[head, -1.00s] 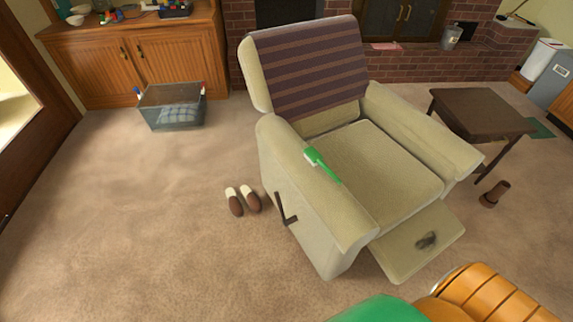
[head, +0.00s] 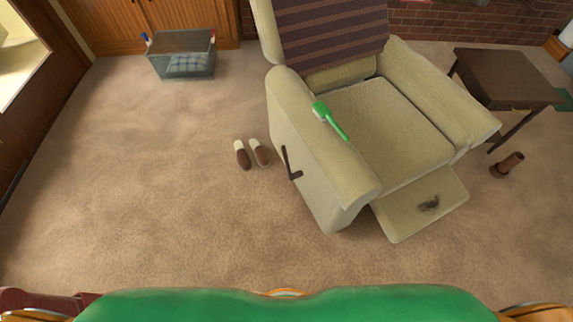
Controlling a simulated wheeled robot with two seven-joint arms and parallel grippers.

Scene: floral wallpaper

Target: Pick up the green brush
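The green brush (head: 330,120) lies on top of the left armrest of the beige recliner (head: 390,120). Its wider head points to the back left and its handle to the front right. Neither of my grippers shows in the head view, so I cannot see whether they are open or shut. The brush is fully visible and nothing touches it but the armrest.
A pair of slippers (head: 251,154) lies on the carpet left of the recliner. A clear bin (head: 183,56) stands back left, a dark side table (head: 508,77) right. Carpet in front is free.

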